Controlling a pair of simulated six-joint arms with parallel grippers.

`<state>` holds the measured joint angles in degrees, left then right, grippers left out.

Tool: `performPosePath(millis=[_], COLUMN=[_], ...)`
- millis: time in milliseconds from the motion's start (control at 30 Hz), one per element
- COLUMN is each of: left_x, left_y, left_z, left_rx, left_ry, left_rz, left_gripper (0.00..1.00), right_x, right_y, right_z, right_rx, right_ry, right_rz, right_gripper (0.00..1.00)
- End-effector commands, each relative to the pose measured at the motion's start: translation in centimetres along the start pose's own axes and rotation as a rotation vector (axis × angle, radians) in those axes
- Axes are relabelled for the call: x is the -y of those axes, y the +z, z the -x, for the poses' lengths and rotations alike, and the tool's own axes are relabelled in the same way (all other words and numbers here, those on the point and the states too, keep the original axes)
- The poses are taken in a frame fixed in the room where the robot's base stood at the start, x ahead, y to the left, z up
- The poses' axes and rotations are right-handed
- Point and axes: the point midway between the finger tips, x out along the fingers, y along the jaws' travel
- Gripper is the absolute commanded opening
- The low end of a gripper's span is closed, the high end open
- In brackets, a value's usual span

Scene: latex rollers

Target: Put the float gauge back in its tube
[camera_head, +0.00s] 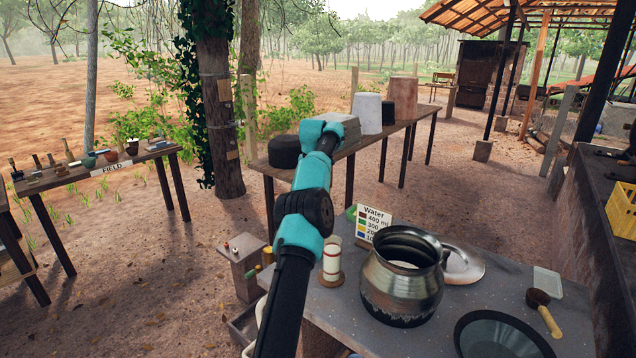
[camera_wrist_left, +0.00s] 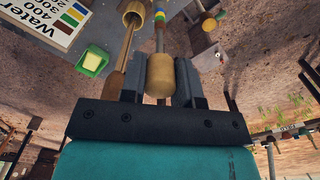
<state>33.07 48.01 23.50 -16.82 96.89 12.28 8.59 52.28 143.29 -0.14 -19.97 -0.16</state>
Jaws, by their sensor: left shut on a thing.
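My left gripper (camera_wrist_left: 160,90) is shut on the float gauge (camera_wrist_left: 160,75), a pale wooden bulb with a thin rod banded in green, yellow and blue. In the left wrist view the banded rod runs up to the top edge. My right gripper is not in view.

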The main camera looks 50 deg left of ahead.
Motion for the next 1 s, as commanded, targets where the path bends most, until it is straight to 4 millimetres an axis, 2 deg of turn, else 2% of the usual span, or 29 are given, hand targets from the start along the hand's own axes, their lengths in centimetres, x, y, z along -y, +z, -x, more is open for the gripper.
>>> performPosePath(millis=[267,700,1000], left_x=[0.0,-0.1,-0.1], left_y=[0.1,0.1,0.1], left_z=[-0.4,-3.5,-3.8], left_rx=[0.001,0.000,-0.001], left_ry=[-0.001,0.000,0.000], left_rz=[-0.001,-0.001,-0.001], left_gripper=[0.16,0.16,0.16], right_x=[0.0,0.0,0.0], right_y=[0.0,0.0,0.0], right_z=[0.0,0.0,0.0], right_rx=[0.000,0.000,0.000], right_ry=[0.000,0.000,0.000], right_rz=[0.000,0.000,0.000], right_gripper=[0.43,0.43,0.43])
